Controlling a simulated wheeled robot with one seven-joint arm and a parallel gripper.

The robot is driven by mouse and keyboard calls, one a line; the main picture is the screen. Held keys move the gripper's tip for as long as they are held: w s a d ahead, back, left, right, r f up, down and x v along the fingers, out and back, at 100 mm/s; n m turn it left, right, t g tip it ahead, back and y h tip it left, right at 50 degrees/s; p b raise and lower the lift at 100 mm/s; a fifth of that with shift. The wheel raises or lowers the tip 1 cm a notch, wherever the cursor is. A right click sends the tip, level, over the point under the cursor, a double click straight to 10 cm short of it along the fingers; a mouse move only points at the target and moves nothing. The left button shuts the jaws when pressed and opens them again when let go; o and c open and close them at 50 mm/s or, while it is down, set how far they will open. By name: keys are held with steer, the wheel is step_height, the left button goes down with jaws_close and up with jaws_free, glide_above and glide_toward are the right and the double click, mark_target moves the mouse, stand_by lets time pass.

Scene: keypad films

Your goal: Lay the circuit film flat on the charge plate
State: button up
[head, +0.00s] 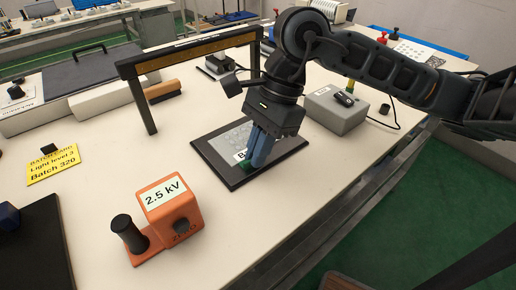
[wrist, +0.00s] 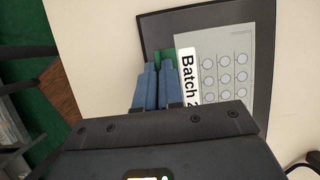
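The circuit film (head: 236,134) is a pale grey sheet with rows of round pads and a white batch label, partly readable in the wrist view (wrist: 226,80). It lies over the dark-framed charge plate (head: 216,164), inside its border as far as I can see. The plate also shows in the wrist view (wrist: 262,60). My gripper (head: 254,164) points down at the plate's near edge, its blue fingers close together. A green tab shows at the fingertips (wrist: 159,62), beside the label, and appears pinched between them. The fingers cover part of the film's edge.
An orange 2.5 kV box (head: 172,205) with a black handle stands in front of the plate. A dark arch with a brown bar (head: 190,48) stands behind. A grey box (head: 337,110) is at right, a yellow batch card (head: 53,167) at left.

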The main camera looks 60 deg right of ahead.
steer(key=o, duration=0.5)
steer(key=shift+v, duration=3.9)
